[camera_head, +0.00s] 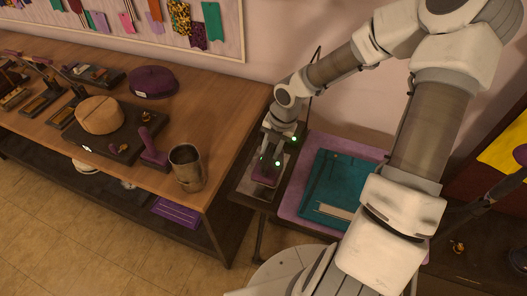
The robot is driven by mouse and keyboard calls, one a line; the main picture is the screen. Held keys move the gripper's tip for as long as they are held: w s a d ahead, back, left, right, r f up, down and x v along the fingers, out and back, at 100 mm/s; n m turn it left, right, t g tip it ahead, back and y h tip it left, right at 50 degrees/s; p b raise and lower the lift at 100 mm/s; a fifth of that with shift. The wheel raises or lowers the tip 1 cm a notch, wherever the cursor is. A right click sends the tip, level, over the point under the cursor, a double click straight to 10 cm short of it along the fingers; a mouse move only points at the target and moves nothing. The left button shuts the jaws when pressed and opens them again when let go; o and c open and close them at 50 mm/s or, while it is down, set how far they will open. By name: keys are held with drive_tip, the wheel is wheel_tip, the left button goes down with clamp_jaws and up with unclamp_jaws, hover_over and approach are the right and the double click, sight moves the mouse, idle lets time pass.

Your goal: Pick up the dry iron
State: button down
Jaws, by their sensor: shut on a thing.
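My gripper (270,164) is at the end of the arm, pointing down over a small dark stand (244,188) at the left end of the pressing board. It is shut on the dry iron (265,180), of which a small purple part shows below the fingers. The fingers hide much of the iron. I cannot tell whether the iron is touching the stand or raised off it.
A wooden table (225,125) on the left holds a metal mug (187,167), a purple tool (151,150), a tan hat block (100,115) and a purple hat (152,82). Teal cloth (340,180) lies on the purple pressing board (291,205) right of the gripper.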

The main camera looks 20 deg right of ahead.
drive_tip(key=s+d+r+p, duration=0.2)
drive_tip(key=s+d+r, duration=0.3)
drive_tip(key=d, duration=0.2)
drive_tip(key=shift+s+d+r, duration=0.15)
drive_tip(key=shift+d+r, duration=0.15)
drive_tip(key=shift+r, duration=0.05)
drive_tip(key=c, duration=1.2)
unclamp_jaws()
clamp_jaws()
